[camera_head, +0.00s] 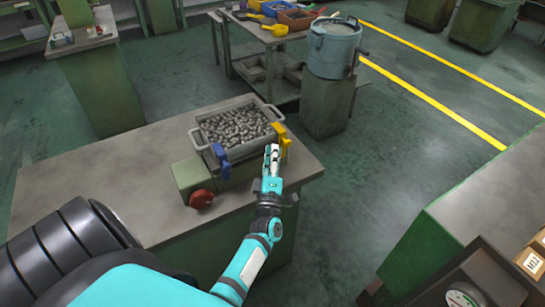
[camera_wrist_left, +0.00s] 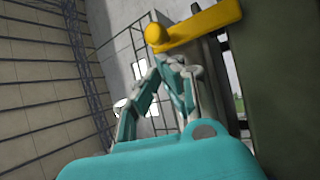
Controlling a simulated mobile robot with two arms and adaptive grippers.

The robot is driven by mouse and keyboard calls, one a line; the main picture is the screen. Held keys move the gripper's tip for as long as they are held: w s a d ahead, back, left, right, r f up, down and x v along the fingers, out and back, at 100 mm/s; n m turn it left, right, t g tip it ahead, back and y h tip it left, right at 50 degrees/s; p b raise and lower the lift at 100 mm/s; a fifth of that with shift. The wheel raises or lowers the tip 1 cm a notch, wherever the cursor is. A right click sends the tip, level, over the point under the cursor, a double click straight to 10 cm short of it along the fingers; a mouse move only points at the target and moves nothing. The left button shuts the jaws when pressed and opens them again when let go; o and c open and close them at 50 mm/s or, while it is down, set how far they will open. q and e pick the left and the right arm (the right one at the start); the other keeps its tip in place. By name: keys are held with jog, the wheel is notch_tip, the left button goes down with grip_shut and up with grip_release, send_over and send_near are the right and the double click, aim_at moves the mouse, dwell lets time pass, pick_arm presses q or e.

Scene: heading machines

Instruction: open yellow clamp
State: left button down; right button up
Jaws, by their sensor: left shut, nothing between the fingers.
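The yellow clamp (camera_head: 282,139) is at the right side of a metal tray of small parts. It stands upright on a fixture on the near bench. In the left wrist view, a yellow bar with a round knob, the clamp handle (camera_wrist_left: 203,28), crosses the top. My left gripper (camera_head: 272,150) is shut and empty, its tips just left of and close to the yellow clamp. In the wrist view my left gripper (camera_wrist_left: 167,64) lies just below the knob; I cannot tell if they touch. My right gripper is out of view.
A blue clamp (camera_head: 221,160) stands at the tray's front left. The grey tray (camera_head: 203,136) is full of metal parts. A red knob (camera_head: 201,198) on a green box (camera_head: 191,177) is nearer. Bare benchtop (camera_head: 90,190) lies left. A bucket (camera_head: 333,48) stands behind.

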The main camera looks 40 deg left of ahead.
pick_arm(q)
jog(key=shift+x, duration=1.45)
